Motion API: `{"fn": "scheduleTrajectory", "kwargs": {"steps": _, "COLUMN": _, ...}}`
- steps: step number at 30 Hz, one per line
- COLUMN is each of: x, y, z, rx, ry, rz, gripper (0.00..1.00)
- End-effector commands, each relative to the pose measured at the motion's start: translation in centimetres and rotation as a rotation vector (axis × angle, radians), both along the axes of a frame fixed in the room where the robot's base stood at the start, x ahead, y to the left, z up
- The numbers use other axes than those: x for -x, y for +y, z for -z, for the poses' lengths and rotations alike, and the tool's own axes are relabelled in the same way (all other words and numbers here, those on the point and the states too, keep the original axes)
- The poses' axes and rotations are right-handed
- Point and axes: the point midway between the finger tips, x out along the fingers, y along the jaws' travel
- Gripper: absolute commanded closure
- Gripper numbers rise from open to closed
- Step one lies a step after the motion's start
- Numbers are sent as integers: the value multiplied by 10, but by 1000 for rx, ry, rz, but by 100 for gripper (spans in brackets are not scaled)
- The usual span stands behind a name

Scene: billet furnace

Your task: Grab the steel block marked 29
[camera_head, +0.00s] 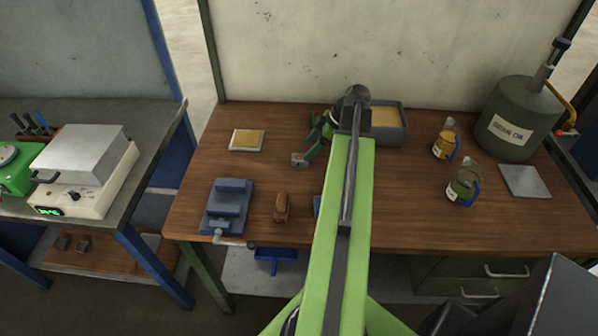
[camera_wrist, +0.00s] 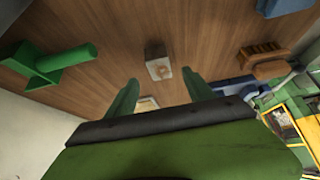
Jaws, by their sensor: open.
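A small grey steel block (camera_head: 299,159) lies on the wooden bench, left of my gripper in the head view. It also shows in the wrist view (camera_wrist: 157,66), just beyond the fingertips and between their lines. Its upper face carries a reddish mark that I cannot read as a number. My gripper (camera_wrist: 162,82) is open, with its two green fingers apart and nothing between them. In the head view my gripper (camera_head: 312,145) is partly hidden behind my arm. The block appears apart from both fingers.
A blue vise (camera_head: 228,203) and a brown brush (camera_head: 282,207) stand nearer on the bench. A pale square tray (camera_head: 247,140) lies left. A grey bin (camera_head: 388,124) stands behind my arm. Two jugs (camera_head: 446,144) (camera_head: 464,187) and a green can (camera_head: 520,118) are right. A green object (camera_wrist: 48,68) lies close by.

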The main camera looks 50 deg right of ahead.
Motion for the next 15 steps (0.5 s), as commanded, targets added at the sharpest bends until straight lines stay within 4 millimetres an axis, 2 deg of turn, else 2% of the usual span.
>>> {"fn": "scheduleTrajectory", "kwargs": {"steps": 1, "x": -3, "y": 3, "z": 10, "rx": 0, "ry": 0, "rz": -1, "gripper": 38}}
{"fn": "scheduleTrajectory", "kwargs": {"steps": 10, "x": -7, "y": 6, "z": 16, "rx": 0, "ry": 0, "rz": 0, "gripper": 38}}
{"fn": "scheduleTrajectory", "kwargs": {"steps": 15, "x": -17, "y": 14, "z": 43, "rx": 0, "ry": 0, "rz": -1, "gripper": 38}}
